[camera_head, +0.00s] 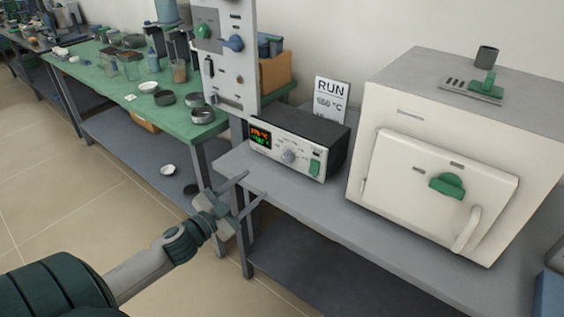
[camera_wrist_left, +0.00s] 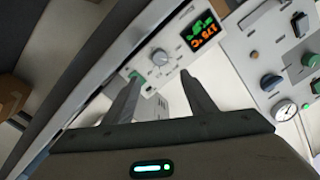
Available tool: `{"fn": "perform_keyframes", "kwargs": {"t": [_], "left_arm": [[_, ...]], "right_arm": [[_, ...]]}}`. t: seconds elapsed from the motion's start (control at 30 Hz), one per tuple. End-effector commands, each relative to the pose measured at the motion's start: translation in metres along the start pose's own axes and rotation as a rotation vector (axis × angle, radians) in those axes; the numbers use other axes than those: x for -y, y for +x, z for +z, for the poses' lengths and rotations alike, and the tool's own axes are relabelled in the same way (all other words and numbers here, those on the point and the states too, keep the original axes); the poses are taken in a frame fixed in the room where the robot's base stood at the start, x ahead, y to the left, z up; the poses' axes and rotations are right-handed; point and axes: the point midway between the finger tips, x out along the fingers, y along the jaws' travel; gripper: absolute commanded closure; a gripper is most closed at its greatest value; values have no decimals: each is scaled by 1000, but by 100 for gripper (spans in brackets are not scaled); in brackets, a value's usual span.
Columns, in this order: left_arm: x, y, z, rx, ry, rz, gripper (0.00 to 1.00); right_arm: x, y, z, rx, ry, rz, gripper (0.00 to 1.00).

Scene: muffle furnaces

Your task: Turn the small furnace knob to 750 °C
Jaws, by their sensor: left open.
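The small furnace's control box (camera_head: 300,145) stands on the grey bench, left of the white furnace. Its front has a lit display (camera_head: 261,135), a round grey knob (camera_head: 288,156) and a green switch (camera_head: 315,167). In the left wrist view the knob (camera_wrist_left: 160,57) shows beyond the fingers, and the display (camera_wrist_left: 198,33) shows orange and green digits; the orange ones look like 175 °C. My left gripper (camera_head: 254,187) is open and empty in front of the box, apart from the knob. Its fingers also show in the left wrist view (camera_wrist_left: 160,95). My right gripper is not in view.
The white furnace (camera_head: 430,205) with its door handle stands right of the box. A sign (camera_head: 332,98) reading RUN and a temperature, perhaps 550 °C, stands behind. A grey upright panel (camera_head: 231,60) rises at the left. A green table (camera_head: 110,92) holds dishes and jars.

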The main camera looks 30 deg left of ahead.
Motion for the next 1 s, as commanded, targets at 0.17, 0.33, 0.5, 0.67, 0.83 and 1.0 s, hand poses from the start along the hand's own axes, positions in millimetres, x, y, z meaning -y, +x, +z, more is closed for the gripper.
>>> {"fn": "perform_keyframes", "kwargs": {"t": [0.17, 0.33, 0.5, 0.67, 0.83, 1.0], "left_arm": [[1, 25, -1, -2, 1, -1, 49], [2, 48, -1, -1, 1, -2, 49], [1, 72, -1, -1, 1, -1, 49], [2, 93, -1, -1, 0, -1, 49], [1, 116, -1, -1, 2, -1, 49], [1, 134, 0, 1, -1, -1, 49]], "right_arm": [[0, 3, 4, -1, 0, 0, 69], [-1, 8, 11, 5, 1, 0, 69], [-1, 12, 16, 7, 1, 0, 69], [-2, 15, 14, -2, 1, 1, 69], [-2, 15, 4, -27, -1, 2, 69], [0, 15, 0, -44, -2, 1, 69]]}}
